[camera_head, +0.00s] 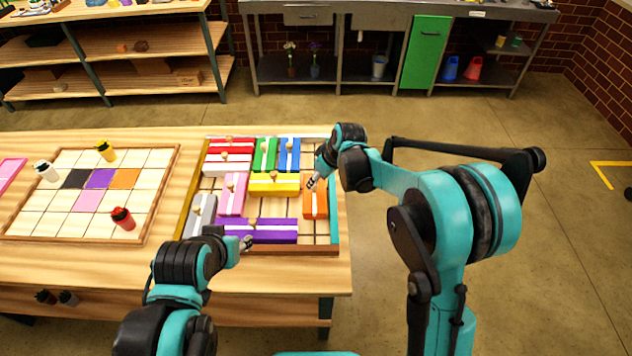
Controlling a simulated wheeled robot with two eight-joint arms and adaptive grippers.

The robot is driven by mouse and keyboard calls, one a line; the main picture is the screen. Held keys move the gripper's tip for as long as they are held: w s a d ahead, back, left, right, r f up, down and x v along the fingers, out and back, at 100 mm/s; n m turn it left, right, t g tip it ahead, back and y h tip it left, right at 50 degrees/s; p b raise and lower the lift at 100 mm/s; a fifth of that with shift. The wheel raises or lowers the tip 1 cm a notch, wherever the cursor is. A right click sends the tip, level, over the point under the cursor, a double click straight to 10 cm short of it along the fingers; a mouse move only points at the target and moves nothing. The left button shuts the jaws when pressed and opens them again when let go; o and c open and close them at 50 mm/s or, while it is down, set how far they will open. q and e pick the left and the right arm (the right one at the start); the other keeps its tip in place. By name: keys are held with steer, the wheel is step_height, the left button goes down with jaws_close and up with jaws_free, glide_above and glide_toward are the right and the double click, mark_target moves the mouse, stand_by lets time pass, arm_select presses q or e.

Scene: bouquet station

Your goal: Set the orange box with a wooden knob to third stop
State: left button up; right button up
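The orange box (315,205) lies lengthwise front to back at the right side of the wood-framed sliding-block tray (290,249), near the tray's teal right strip (334,215). My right gripper (311,184) is at the far end of the orange box, reaching down from the right. It hides the box's knob, and I cannot tell whether it touches or grips it.
Yellow (274,189), pink (232,196), green (266,155), blue (289,157), red (230,143) and white (226,168) boxes crowd the tray. Bare slots show in front of the yellow box. A grid board (148,219) with several bottles lies left.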

steer(key=v, duration=0.9)
steer(key=shift+r, duration=0.25)
steer(key=shift+s+d, duration=0.1)
steer(key=shift+s, duration=0.05)
steer(key=s+d+f+m+t+h+b, duration=0.1)
steer(key=s+d+m+b, duration=0.1)
steer(key=s, duration=0.6)
steer(key=s+d+f+m+t+h+b, duration=0.1)
steer(key=s+d+m+b, duration=0.1)
steer(key=s+d+m, duration=0.2)
steer(key=s+d+f+m+t+h+b, duration=0.1)
steer(key=s+d+m+t, duration=0.1)
steer(key=s+d, duration=0.6)
steer(key=s+m, duration=0.1)
steer(key=s, duration=0.3)
steer(key=shift+f+b, duration=0.3)
steer(key=shift+b, duration=0.1)
